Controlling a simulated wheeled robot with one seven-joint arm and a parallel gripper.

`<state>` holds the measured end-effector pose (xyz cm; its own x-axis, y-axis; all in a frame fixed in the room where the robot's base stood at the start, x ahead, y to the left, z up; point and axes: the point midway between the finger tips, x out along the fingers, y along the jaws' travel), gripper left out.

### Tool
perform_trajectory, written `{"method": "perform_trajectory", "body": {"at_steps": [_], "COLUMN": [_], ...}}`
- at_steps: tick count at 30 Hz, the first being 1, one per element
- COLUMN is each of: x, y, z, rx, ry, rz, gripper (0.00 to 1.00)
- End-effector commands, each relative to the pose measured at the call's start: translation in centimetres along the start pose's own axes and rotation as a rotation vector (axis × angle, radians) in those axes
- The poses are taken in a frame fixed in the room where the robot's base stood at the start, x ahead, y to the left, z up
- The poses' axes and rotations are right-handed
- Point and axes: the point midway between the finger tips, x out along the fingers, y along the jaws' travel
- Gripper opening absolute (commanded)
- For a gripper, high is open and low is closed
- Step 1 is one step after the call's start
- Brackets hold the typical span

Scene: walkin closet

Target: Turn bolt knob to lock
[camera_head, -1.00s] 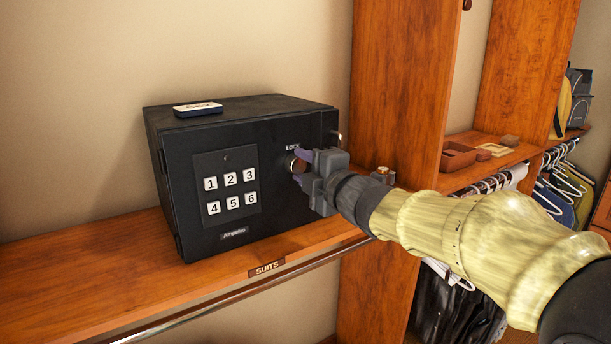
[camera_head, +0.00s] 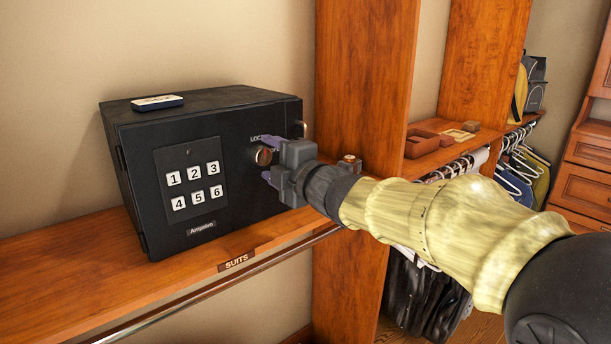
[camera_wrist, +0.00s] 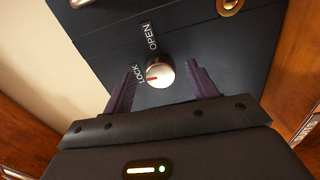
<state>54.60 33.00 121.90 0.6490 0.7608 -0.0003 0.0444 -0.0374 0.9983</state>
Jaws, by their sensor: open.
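The bolt knob (camera_wrist: 159,72) is a round silver knob on the front of the black safe (camera_head: 222,125). It also shows in the head view (camera_head: 262,156). In the wrist view its red mark is on the lower left side, near the LOCK label (camera_wrist: 140,74); the OPEN label (camera_wrist: 152,37) is above it. My gripper (camera_head: 269,159) is open in front of the knob. In the wrist view its two purple fingers stand on either side of the knob, with gaps visible on both sides.
The safe sits on a wooden shelf (camera_head: 60,262) labelled SUITS, with a keypad (camera_head: 194,182) on its left and a small white-topped device (camera_head: 157,102) on top. A wooden upright (camera_head: 362,80) stands right of it. A brass-coloured fitting (camera_wrist: 229,5) is near the wrist view's top.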

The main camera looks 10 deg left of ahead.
Motion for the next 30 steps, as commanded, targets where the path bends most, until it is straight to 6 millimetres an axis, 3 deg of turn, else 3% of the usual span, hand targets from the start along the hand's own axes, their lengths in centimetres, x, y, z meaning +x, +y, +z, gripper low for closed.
{"method": "perform_trajectory", "body": {"at_steps": [21,25,30], "x": [-13.6,-15.4,-16.4], "y": [0.1,0.0,-0.1], "z": [0.1,0.1,0.1], "rx": [-0.002,-0.002,-0.001], "ry": [-0.004,-0.002,-0.001], "rz": [0.001,0.0,-0.001], "gripper": [0.58,0.58,0.58]}}
